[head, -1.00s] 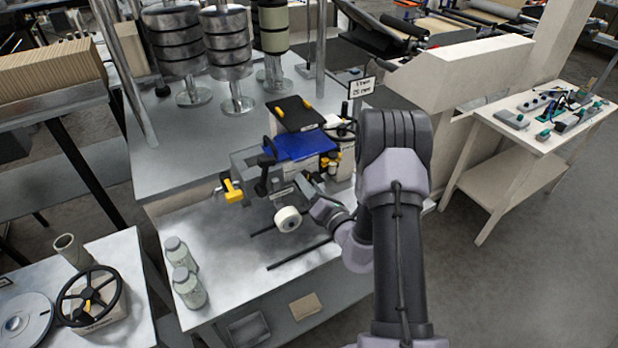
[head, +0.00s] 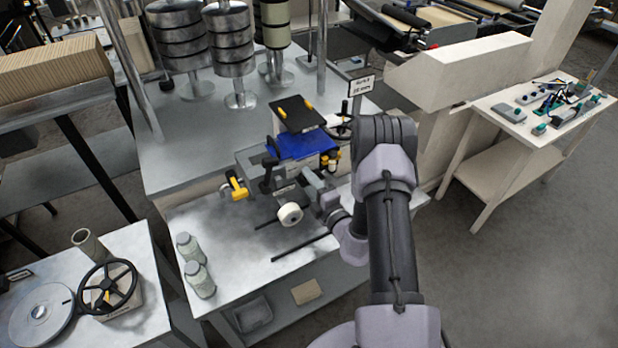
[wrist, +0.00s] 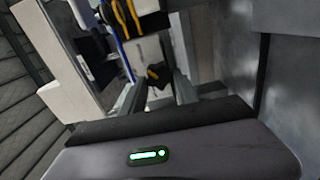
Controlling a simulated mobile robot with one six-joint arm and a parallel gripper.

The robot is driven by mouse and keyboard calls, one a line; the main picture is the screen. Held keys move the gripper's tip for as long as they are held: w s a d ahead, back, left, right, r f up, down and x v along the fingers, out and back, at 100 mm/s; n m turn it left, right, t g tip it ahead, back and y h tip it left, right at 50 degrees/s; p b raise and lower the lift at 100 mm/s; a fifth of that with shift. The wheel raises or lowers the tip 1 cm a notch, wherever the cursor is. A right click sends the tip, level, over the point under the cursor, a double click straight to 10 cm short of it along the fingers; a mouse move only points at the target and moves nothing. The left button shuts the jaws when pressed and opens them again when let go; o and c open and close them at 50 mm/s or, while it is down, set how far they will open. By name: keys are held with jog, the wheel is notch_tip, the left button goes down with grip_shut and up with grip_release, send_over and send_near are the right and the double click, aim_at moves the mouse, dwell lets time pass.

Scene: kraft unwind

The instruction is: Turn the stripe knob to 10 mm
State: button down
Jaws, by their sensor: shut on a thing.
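A black knob with yellow marks (wrist: 157,74) shows between the fingertips of my gripper (wrist: 158,88) in the wrist view. My gripper is shut on it. In the head view my gripper (head: 312,184) reaches in from the right to the front of the machine, above a white roll (head: 290,214). The knob cannot be made out there behind my gripper and wrist. A small sign (head: 361,86) stands above the machine; its blurred lower line seems to read 20 mm.
A yellow handle (head: 236,186) sticks out at the machine's left. A blue panel (head: 300,145) and a black tilted plate (head: 297,113) sit on top. A black handwheel (head: 107,288) stands on the left table. Floor at right is clear.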

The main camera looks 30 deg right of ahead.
jog(key=shift+m, duration=0.7)
jog(key=c, duration=0.9)
grip_release()
jog(key=s, duration=1.7)
jog(key=shift+s+d, duration=0.2)
jog(key=shift+d, duration=0.1)
